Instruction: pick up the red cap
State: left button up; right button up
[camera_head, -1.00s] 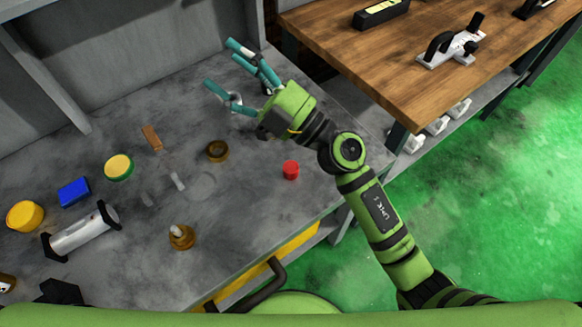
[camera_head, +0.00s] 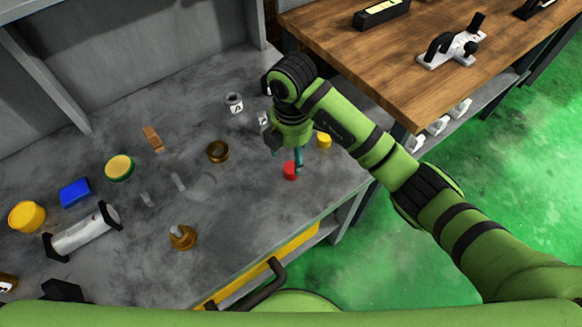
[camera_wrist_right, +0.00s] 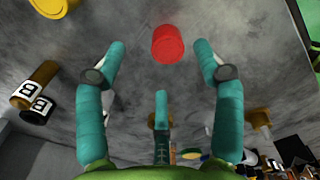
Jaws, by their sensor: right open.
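The red cap (camera_head: 290,171) stands on the grey bench top near its front right edge. My right gripper (camera_head: 297,163) points down over it in the head view, and its teal fingers partly cover the cap. In the right wrist view the red cap (camera_wrist_right: 168,44) lies ahead of the open right gripper (camera_wrist_right: 160,70), between and just beyond the fingertips. No finger appears to touch it. My left gripper is not in view.
A small yellow cap (camera_head: 323,140) stands right of the gripper. A brass ring (camera_head: 218,151), a brass knob (camera_head: 182,237), a blue block (camera_head: 74,192) and a clear cylinder (camera_head: 82,230) stand to the left. A wooden table (camera_head: 430,95) adjoins at right.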

aim_at(291, 168)
jog(key=shift+s+a+f+p, duration=0.1)
jog(key=shift+s+f+p, duration=0.1)
jog(key=shift+f, duration=0.65)
jog(key=shift+s+f+p, duration=0.1)
jog(key=shift+f+p, duration=0.15)
jog(key=shift+f, duration=0.6)
jog(key=shift+s+a+f+p, duration=0.1)
jog(key=shift+f+p, duration=0.1)
jog(key=shift+f, duration=0.65)
jog(key=c, duration=1.1)
jog(key=shift+o, duration=0.2)
